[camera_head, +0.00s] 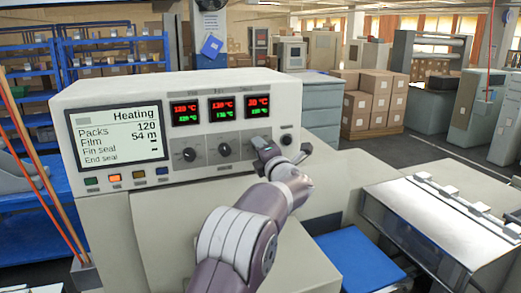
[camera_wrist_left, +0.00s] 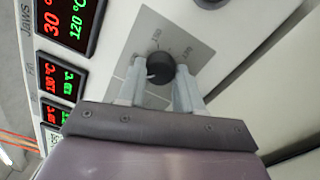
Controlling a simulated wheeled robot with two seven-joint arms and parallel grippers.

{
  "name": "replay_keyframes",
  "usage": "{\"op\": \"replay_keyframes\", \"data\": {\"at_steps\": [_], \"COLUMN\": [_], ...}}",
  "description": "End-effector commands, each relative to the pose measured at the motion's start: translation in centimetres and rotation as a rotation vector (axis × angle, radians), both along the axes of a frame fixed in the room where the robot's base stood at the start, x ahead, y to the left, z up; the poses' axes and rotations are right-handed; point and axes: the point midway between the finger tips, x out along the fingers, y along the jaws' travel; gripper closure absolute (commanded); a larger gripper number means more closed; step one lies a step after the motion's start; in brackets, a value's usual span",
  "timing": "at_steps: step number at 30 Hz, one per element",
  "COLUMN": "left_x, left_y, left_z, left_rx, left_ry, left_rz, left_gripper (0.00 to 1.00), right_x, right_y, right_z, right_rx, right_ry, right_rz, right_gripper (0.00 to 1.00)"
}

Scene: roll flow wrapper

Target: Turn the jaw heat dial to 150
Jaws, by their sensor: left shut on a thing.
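The jaw heat dial (camera_wrist_left: 160,68) is a round black knob with a white mark, on a grey plate with small scale numbers too blurred to read surely. My left gripper (camera_head: 264,150) is at the rightmost of three dials in the head view and hides most of it. In the left wrist view its two fingers (camera_wrist_left: 160,78) stand on either side of the knob, shut on it. The jaws display (camera_head: 258,106) shows a low red value, about 30 °C, above a green 120 °C. My right gripper is in neither view.
Two other black dials, the left one (camera_head: 189,155) and the middle one (camera_head: 224,149), sit beside it. A black knob (camera_head: 286,140) is to the right. The screen (camera_head: 117,134) reads Heating. A blue pad (camera_head: 358,262) and a clear-covered unit (camera_head: 440,225) lie right.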

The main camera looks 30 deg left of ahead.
Motion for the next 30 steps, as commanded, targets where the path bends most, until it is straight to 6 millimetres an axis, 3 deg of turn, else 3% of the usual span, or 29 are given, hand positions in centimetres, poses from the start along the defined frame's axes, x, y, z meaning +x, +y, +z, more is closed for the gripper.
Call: {"op": "replay_keyframes", "data": {"at_steps": [30], "left_x": [-0.1], "left_y": [0.0], "left_z": [0.2], "left_rx": [0.624], "left_ry": [0.739], "left_rz": [-0.006], "left_gripper": [0.96], "right_x": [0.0], "right_y": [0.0], "right_z": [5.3], "right_rx": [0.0], "right_ry": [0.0], "right_rz": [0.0], "right_gripper": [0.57]}}
